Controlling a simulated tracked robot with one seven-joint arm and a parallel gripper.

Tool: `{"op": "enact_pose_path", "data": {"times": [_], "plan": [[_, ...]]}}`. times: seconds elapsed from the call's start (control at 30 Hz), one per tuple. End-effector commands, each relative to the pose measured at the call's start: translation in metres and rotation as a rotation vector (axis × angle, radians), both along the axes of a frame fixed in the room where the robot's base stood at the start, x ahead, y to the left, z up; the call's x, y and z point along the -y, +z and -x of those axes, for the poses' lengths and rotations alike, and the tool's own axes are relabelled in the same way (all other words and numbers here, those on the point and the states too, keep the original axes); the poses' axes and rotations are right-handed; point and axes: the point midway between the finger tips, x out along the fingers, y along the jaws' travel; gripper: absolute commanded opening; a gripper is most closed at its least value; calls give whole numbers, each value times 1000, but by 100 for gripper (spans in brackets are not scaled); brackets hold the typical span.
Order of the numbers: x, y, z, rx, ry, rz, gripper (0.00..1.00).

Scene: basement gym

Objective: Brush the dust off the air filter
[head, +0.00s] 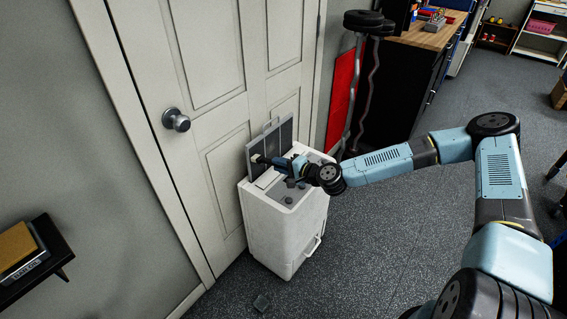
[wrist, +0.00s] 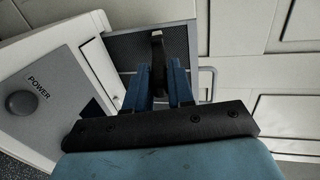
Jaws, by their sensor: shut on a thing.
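The air filter (head: 270,148), a dark grey mesh panel in a lighter frame with a loop handle, stands upright at the back of a white appliance (head: 285,240). In the wrist view the filter (wrist: 120,48) is beyond my fingers, its loop handle to the right. My gripper (head: 279,162) is in front of the filter, above the appliance's top. In the wrist view my gripper (wrist: 159,82) is shut on a dark, narrow object that looks like a brush handle (wrist: 158,58). A pale tip shows near the filter in the head view; I cannot tell whether it touches the mesh.
The appliance's top has a knob marked POWER (wrist: 22,104). A closed door (head: 215,120) is close behind the appliance. A workbench (head: 425,35) stands at the back right. The floor right of the appliance is clear.

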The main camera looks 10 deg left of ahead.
Motion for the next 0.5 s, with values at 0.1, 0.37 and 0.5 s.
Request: {"op": "enact_pose_path", "data": {"times": [0.1,0.37,0.5], "plan": [[-5,1,7,0,3,-1,0],[-5,1,9,0,3,-2,0],[-2,1,10,0,3,-2,0]]}}
